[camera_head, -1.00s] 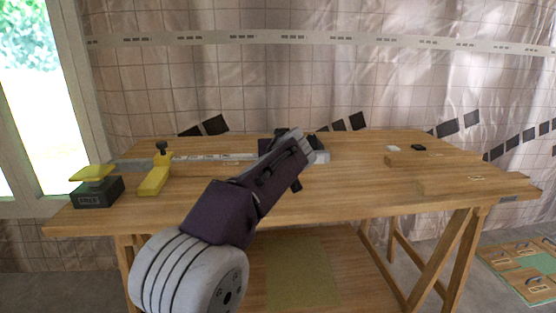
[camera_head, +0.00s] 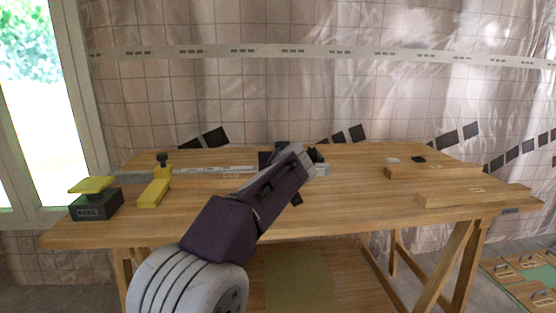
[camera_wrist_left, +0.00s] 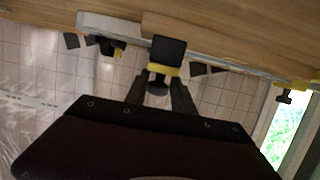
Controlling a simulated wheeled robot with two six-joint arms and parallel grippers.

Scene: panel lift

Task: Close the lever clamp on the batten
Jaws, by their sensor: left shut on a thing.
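My left gripper (camera_head: 302,158) reaches over the back middle of the bench. In the left wrist view, its fingers (camera_wrist_left: 160,92) are shut on a black part with a yellow band (camera_wrist_left: 168,52), likely the lever of the clamp. A dark clamp body (camera_head: 268,160) shows partly behind the gripper in the head view. Whether its lever is up or down is hidden. A long pale grey strip (camera_head: 215,170), likely the batten, lies along the bench's back and passes behind the gripper. It also shows in the wrist view (camera_wrist_left: 225,62). My right gripper is not in view.
At left, a yellow clamp (camera_head: 154,193) with a black knob sits across the strip, beside a black labelled box (camera_head: 95,206) with a yellow top. Wooden boards (camera_head: 470,196) lie at right. The wooden bench top (camera_head: 345,200) is clear in front.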

